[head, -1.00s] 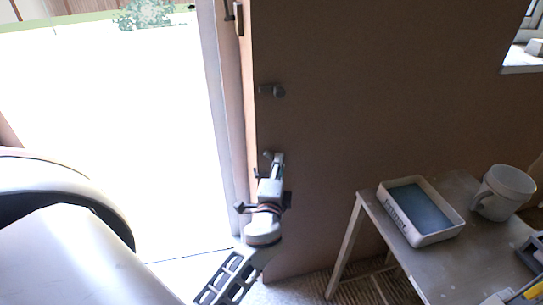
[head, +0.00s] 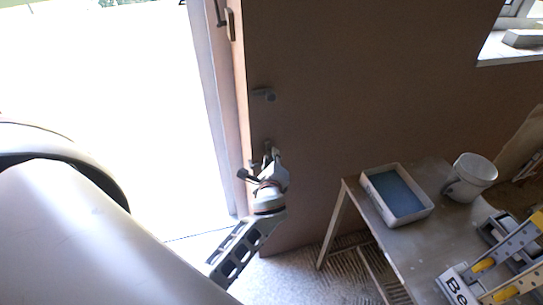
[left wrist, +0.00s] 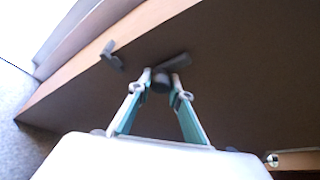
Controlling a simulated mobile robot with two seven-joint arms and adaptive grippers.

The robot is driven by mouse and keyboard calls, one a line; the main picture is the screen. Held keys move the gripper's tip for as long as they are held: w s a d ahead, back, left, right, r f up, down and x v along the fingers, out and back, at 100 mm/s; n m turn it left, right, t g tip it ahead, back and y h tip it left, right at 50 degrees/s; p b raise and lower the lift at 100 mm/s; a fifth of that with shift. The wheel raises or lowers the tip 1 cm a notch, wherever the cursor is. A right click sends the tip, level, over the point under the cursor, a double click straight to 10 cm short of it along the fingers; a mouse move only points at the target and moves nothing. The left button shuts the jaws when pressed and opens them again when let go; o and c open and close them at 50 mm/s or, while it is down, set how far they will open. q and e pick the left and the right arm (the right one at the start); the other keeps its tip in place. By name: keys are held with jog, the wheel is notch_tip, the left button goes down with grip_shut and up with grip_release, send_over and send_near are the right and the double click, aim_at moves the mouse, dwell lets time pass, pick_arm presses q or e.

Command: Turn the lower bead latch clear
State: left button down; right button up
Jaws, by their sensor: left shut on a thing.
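My left gripper (head: 268,160) is at the lower latch, near the left edge of the brown panel (head: 340,110). The left wrist view shows its two teal-and-grey fingers (left wrist: 162,80) with a dark latch (left wrist: 174,64) and its round pivot at their tips. The gripper is shut on this lower latch. The latch's bar slants in the left wrist view. In the head view the gripper mostly hides it. A second dark latch piece (left wrist: 112,56) sits at the panel's edge. The upper latch (head: 264,95) lies roughly level, above the gripper. My right gripper is out of view.
A bright opening (head: 110,120) lies left of the panel's edge and frame. At right, a grey table (head: 400,235) bears a white tray (head: 427,212) with a blue inside, a white tub (head: 474,172) and grey-yellow tools (head: 515,245). Gravelly floor (head: 285,265) shows below the panel.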

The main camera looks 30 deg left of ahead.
pick_arm(q)
jog(key=shift+r+m, duration=0.1)
jog(key=shift+m, duration=0.2)
dwell(0.4)
jog(key=c, duration=1.9)
grip_release()
jog(key=shift+s+d, duration=0.3)
jog(key=shift+s, duration=0.1)
jog(key=v, duration=1.1)
jog(key=shift+w+r, duration=0.1)
jog(key=shift+r, duration=0.1)
